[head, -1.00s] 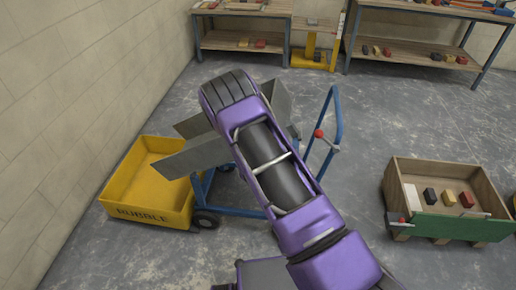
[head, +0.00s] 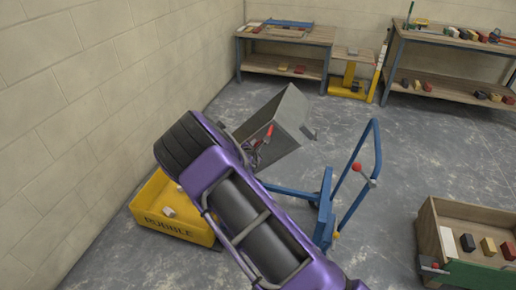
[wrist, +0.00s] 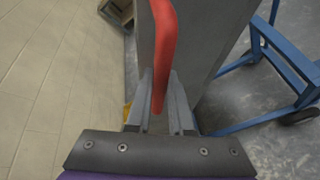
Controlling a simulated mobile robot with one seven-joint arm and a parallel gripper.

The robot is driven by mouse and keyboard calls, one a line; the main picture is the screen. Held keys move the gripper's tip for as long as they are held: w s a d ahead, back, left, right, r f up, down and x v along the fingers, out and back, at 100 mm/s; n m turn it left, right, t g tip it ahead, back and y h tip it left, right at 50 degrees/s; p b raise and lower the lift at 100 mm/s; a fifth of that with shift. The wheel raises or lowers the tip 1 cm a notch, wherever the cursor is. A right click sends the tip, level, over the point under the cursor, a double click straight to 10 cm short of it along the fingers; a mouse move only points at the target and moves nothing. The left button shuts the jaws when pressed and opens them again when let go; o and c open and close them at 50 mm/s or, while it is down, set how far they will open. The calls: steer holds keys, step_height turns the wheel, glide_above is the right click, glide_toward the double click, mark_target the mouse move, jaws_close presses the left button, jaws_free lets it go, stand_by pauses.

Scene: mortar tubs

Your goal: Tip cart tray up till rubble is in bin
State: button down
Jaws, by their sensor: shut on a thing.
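The grey cart tray (head: 284,112) is tipped up steeply on the blue cart (head: 325,210), its low side towards the bin. My gripper (head: 257,148) is at the tray's red handle (head: 268,132). In the wrist view my gripper (wrist: 160,92) is shut on the red handle (wrist: 164,40), beside the grey tray wall (wrist: 205,45). The yellow bin (head: 180,226), marked RUBBLE, stands by the wall, with a pale chunk (head: 168,212) of rubble in it. My arm hides much of the bin and the tray's lower part, so I cannot see whether rubble remains in the tray.
A wooden crate (head: 480,275) with several blocks stands at the right. Two workbenches (head: 285,35) (head: 450,47) and a yellow stand (head: 350,85) are at the back. The wall is close on the left. The floor between cart and benches is clear.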

steer(key=shift+d+r, duration=0.1)
steer(key=c, duration=0.8)
jaws_free()
steer(key=p+v, duration=0.1)
steer(key=v, duration=1.6)
steer(key=shift+s, duration=0.1)
